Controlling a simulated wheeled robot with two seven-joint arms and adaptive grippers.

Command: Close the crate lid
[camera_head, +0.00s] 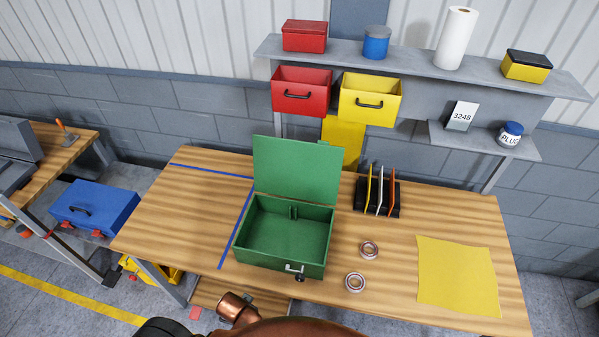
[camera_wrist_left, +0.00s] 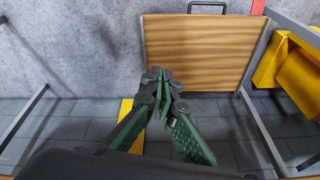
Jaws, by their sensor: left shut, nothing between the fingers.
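The green crate (camera_head: 285,260) stands on the wooden workbench, left of its middle. Its green lid (camera_head: 297,168) is raised and leans back a little behind the crate. The crate looks empty inside, and a latch (camera_head: 295,270) is on its front wall. My left gripper (camera_wrist_left: 160,85) shows in the left wrist view, its fingertips together with nothing between them. It points at the floor and wall area, away from the crate, which is not in that view.
A shelf (camera_head: 420,68) with bins stands behind.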

